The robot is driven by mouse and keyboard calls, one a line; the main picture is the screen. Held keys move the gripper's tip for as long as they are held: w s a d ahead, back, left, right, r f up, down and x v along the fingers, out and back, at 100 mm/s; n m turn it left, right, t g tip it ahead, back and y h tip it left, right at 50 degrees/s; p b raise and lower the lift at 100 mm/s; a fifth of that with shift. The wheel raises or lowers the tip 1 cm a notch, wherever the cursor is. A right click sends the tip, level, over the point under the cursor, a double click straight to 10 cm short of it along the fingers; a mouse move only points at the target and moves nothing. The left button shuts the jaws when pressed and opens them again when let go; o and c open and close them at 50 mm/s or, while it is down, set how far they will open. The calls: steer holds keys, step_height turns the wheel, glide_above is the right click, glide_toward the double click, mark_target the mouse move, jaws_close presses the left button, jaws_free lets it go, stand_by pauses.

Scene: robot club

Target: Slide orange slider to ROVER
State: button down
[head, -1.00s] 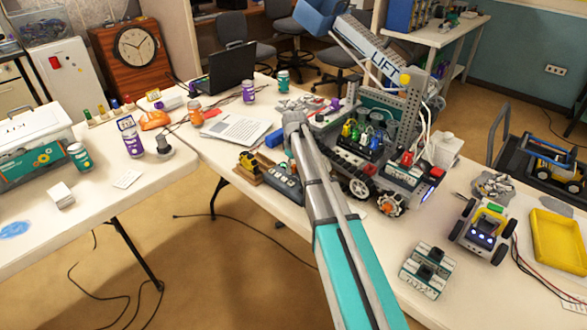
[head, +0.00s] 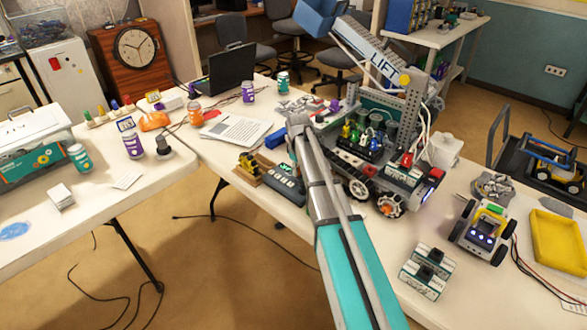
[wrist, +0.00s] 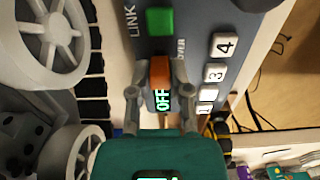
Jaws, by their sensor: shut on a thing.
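The control panel (wrist: 190,55) is dark grey-blue, with a LINK label, a green button (wrist: 155,20) and white numbered keys (wrist: 214,72). The orange slider (wrist: 160,72) is on this panel, between my fingertips. My gripper (wrist: 161,82) is shut on the orange slider. In the head view the panel (head: 287,192) lies near the table's front edge, and my arm hides part of it and the slider.
The wheeled machine with the LIFT arm (head: 375,66) stands close on the right; its wheels (wrist: 45,45) fill the left of the wrist view. A rover with lit eyes (head: 483,230) and a yellow tray (head: 556,240) are farther right.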

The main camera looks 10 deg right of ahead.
steer(key=shift+s+d, duration=0.15)
steer(key=shift+s, duration=0.25)
steer(key=c, duration=0.6)
jaws_free()
steer(key=shift+o, duration=0.2)
steer(key=shift+w, duration=0.1)
